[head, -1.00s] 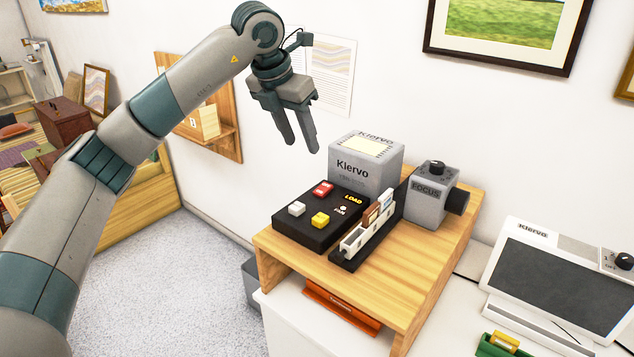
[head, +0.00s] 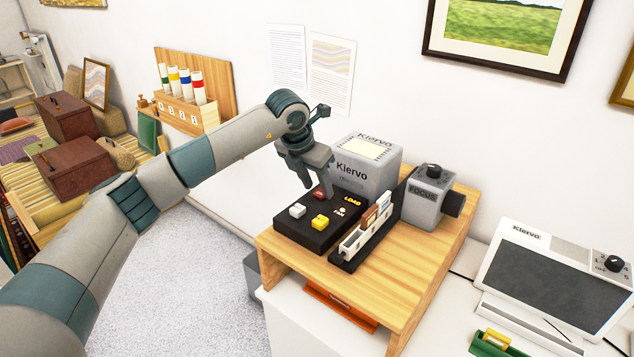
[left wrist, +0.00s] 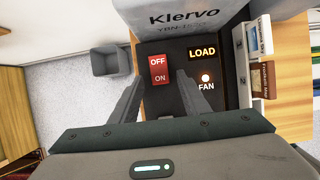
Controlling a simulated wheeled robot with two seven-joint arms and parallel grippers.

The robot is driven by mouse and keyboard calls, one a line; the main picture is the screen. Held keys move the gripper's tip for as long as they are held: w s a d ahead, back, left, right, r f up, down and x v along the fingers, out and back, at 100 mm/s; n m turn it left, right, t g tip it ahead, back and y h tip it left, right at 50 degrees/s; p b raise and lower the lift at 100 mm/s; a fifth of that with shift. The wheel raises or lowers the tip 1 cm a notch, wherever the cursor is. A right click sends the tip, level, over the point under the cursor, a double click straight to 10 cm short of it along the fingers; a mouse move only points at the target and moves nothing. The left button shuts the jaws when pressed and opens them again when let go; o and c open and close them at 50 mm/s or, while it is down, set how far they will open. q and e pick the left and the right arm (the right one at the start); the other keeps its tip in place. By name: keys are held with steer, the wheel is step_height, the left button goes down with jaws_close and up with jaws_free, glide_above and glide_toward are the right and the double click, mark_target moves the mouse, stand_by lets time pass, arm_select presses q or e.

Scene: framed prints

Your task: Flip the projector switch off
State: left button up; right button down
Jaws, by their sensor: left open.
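The grey Klervo projector (head: 366,172) stands on a wooden stand, with a black control panel (head: 300,236) in front of it. The panel's red rocker switch (left wrist: 159,72) is marked OFF at its far half and ON at its near half in the left wrist view. In the head view the switch (head: 320,194) is partly hidden by my left gripper (head: 316,188). That gripper is open and empty just above the switch; in the wrist view its fingers (left wrist: 158,98) stand on either side of it. Contact cannot be told. My right gripper is not in view.
Lit LOAD (left wrist: 202,53) and FAN (left wrist: 206,78) indicators sit right of the switch. White (head: 297,210) and yellow (head: 320,222) buttons are nearby. A slide tray (head: 365,232) and FOCUS unit (head: 427,197) stand to the right. A grey bin (left wrist: 112,62) is at the left.

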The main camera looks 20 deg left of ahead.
arm_select(q)
steer(key=shift+w+f, duration=0.1)
steer(key=shift+f, duration=0.2)
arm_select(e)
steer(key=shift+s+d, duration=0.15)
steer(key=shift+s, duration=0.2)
arm_select(q)
steer(key=c, duration=1.1)
steer(key=shift+o, duration=0.2)
steer(key=shift+w+r+g, duration=0.1)
steer(key=shift+r+g, duration=0.05)
steer(key=shift+g, duration=0.15)
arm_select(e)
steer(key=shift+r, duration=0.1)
arm_select(q)
steer(key=shift+w+d+r+g+y+p, duration=0.2)
steer(key=shift+g+y+p, duration=0.1)
steer(key=shift+g, duration=0.2)
steer(key=shift+w+g+y+p, duration=0.25)
steer(key=shift+g+y+p, duration=0.15)
steer(key=shift+g, duration=0.6)
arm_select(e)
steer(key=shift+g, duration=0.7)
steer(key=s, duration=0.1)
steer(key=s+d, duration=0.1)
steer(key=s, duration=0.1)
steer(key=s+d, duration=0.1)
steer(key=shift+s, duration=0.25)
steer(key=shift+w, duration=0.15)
